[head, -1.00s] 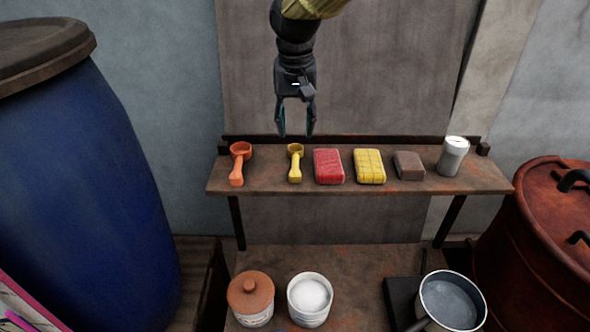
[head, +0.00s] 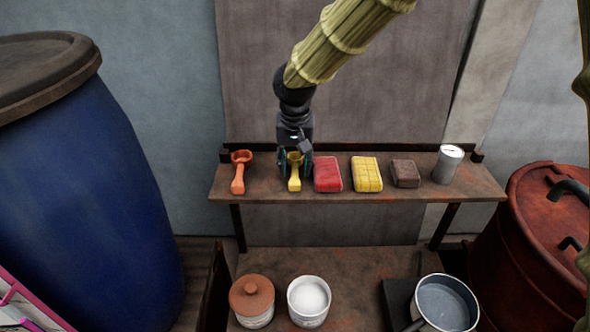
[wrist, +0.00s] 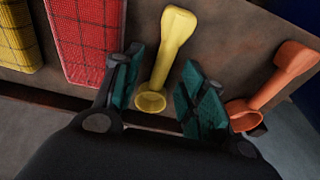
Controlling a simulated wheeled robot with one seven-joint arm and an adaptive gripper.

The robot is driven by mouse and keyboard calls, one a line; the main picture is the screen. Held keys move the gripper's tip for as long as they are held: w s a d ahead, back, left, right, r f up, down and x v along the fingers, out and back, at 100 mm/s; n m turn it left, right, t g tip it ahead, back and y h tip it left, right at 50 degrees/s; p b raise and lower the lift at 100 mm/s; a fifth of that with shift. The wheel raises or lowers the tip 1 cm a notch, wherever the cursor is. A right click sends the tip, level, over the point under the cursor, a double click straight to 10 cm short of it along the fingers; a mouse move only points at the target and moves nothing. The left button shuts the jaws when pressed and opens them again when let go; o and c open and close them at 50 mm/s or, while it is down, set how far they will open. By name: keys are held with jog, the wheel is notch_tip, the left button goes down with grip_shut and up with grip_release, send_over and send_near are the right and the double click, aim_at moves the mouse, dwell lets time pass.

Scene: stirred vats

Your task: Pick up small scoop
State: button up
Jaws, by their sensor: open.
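The small yellow scoop (head: 294,184) lies on the shelf, between a larger orange scoop (head: 238,180) and a red block. My gripper (head: 295,170) is open and down at the yellow scoop, with a finger on either side of it in the head view. In the wrist view, the yellow scoop (wrist: 165,60) shows between the two teal finger pads of my gripper (wrist: 160,95), its bowl near them and its handle reaching away. Gaps show on both sides, so the fingers look apart from it. The orange scoop (wrist: 283,75) is just outside the right finger.
The shelf (head: 400,193) also holds the red block (head: 328,175), close beside my gripper, a yellow block (head: 367,174), a brown block (head: 405,174) and a white canister (head: 448,165). Below stand a lidded pot (head: 252,300), a white tub (head: 309,318) and a pan (head: 446,303).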

jog(key=shift+f, duration=0.55)
grip_shut()
jog(key=shift+r, duration=0.15)
jog(key=shift+w+r+b, duration=0.1)
jog(key=shift+r+b, duration=0.45)
jog(key=shift+r, duration=0.05)
notch_tip(320, 180, up, 2)
jog(key=shift+b, duration=0.55)
jog(key=s+d+b, duration=0.2)
jog(key=s, duration=0.6)
jog(key=s+d+r+b, duration=0.1)
jog(key=s+b, duration=0.2)
jog(key=s, duration=0.4)
jog(key=shift+s+d+r, duration=0.3)
jog(key=shift+s+d, duration=0.05)
jog(key=shift+d, duration=0.05)
jog(key=c, duration=0.9)
grip_release()
jog(key=shift+f, duration=0.1)
